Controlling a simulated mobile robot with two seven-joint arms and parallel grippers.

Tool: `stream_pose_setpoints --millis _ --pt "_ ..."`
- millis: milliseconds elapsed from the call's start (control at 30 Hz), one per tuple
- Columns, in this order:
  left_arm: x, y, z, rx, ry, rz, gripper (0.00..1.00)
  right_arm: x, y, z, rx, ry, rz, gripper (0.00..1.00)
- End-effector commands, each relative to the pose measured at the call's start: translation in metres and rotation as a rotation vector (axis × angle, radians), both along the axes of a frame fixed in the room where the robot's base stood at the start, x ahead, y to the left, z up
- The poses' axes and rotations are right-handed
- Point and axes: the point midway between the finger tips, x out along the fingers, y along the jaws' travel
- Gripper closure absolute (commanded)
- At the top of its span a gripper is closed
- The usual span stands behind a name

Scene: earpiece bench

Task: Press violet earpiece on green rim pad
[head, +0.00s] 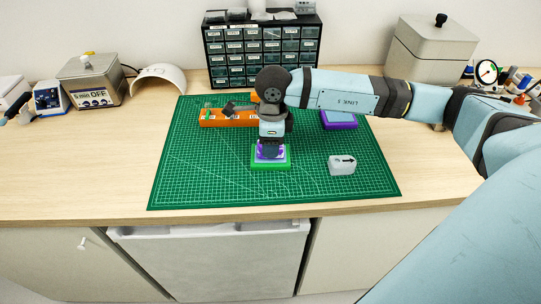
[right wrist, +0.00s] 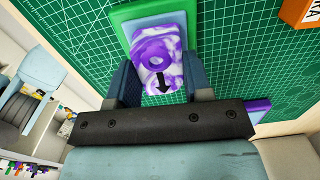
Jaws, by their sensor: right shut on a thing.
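The violet earpiece (right wrist: 172,48) is a marbled violet-and-white block with a raised ring and a black arrow in the right wrist view. My right gripper (right wrist: 160,84) is shut on it, one finger on each side. In the head view the gripper (head: 270,150) points down over the green rim pad (head: 271,167), with a little of the earpiece showing between them. The pad (right wrist: 128,14) also shows beyond the earpiece in the wrist view, with a blue inner part. I cannot tell whether the earpiece touches the pad. My left gripper is not in view.
A grey block with a black arrow (head: 341,167) lies right of the pad on the green cutting mat (head: 205,175). A purple pad (head: 339,121) and an orange tray (head: 228,119) lie farther back. A drawer cabinet (head: 262,50) stands behind. The mat's left front is clear.

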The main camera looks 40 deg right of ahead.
Motion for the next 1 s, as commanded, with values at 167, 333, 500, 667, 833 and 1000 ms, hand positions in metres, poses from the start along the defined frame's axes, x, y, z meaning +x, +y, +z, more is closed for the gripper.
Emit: stream_pose_setpoints --millis 167,333,500,667,833,1000 --pt "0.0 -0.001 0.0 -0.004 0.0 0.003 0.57 -0.001 0.0 -0.002 -0.001 0.003 0.001 0.36" --pt "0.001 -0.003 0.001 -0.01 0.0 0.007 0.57 -0.001 0.0 -0.001 0.0 0.002 0.001 0.24" --pt "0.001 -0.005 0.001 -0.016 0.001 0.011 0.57 0.0 0.0 -0.001 0.0 0.001 0.0 0.24" --pt "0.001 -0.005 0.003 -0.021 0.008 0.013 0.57 0.0 0.0 0.013 0.001 -0.002 0.0 0.24" --pt "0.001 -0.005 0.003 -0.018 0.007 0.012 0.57 0.0 -0.002 0.049 0.001 -0.004 0.001 0.24" --pt "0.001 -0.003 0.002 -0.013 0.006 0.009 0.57 -0.002 -0.003 0.089 0.0 -0.003 0.0 0.24"
